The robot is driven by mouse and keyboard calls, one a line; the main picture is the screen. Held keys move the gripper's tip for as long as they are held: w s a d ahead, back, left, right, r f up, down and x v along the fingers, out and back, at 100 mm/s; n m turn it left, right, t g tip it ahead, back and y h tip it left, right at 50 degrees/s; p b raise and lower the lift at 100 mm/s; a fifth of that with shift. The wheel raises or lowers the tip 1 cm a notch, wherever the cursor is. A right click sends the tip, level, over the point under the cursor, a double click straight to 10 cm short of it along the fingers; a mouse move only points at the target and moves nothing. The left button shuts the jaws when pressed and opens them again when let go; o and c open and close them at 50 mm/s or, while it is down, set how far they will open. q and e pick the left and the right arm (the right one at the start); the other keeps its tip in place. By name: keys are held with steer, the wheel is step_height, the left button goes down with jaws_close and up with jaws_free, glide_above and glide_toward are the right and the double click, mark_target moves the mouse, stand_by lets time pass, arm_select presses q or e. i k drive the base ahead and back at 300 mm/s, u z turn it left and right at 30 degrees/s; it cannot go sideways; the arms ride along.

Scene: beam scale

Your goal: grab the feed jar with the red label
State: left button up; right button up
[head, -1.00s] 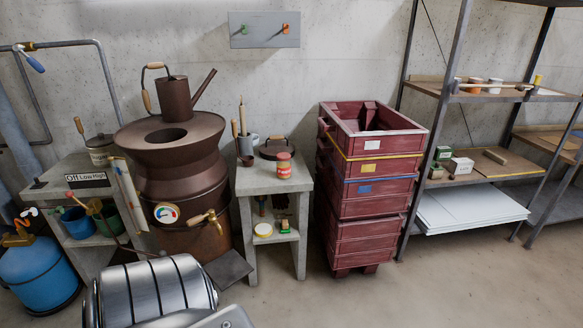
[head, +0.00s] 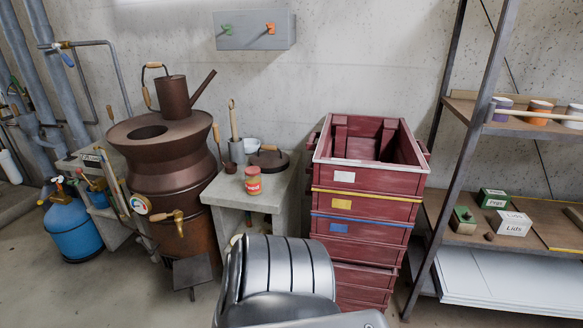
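A small jar with a red label (head: 253,181) stands upright on the concrete side table (head: 228,192), near its front edge. Its lid looks reddish, and the writing on it is too small to read. A dark round lid with a wooden handle (head: 270,160) lies just behind it. Neither of my grippers shows in the head view. A silver ribbed part, which looks like my own body, hides the table's lower right part.
A rusty boiler (head: 170,165) stands left of the table, with a brass tap in front. Stacked red crates (head: 360,203) stand close on the right. A metal shelf (head: 465,205) holds several jars and small boxes. A blue gas bottle (head: 72,232) stands far left.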

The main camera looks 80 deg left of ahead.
mark_target(253, 184)
steer(key=u, duration=0.3)
steer(key=i, duration=1)
steer(key=u, duration=1.6)
steer(key=i, duration=0.85)
steer(key=u, duration=0.9)
